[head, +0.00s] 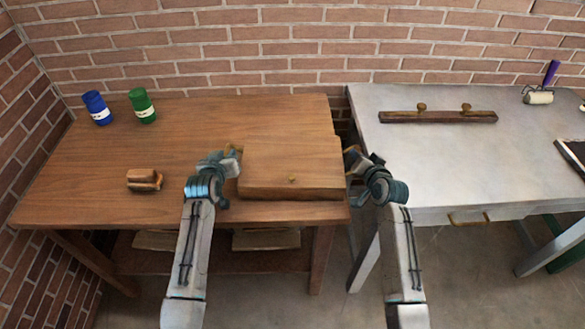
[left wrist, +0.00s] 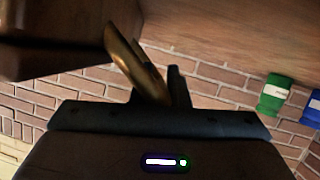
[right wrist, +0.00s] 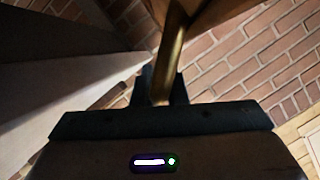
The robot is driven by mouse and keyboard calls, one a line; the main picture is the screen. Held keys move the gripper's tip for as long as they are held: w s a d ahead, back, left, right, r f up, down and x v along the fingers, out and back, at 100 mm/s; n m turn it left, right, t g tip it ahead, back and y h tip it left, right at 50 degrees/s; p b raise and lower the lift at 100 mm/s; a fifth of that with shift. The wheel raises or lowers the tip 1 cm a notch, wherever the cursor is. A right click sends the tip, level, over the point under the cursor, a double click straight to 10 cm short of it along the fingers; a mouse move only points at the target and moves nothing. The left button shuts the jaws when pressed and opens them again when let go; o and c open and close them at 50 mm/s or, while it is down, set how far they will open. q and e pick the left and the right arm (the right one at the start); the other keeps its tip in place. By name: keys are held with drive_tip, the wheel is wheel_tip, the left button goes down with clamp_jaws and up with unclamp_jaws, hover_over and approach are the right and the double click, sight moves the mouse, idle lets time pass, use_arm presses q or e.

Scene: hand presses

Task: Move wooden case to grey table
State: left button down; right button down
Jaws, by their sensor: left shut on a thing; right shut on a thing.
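Whether the case touches the tabletop is hard to tell. The grey table (head: 440,160) stands to the right.
On the grey table, a long wooden bar with two knobs (head: 438,117) and a roller (head: 539,97) lie at the back, and a dark tray (head: 575,152) at the right. Its front middle is clear.

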use_arm(q)
drive_tip(key=shift+a+f, duration=0.1)
use_arm(e)
drive_tip(key=shift+d, duration=0.1)
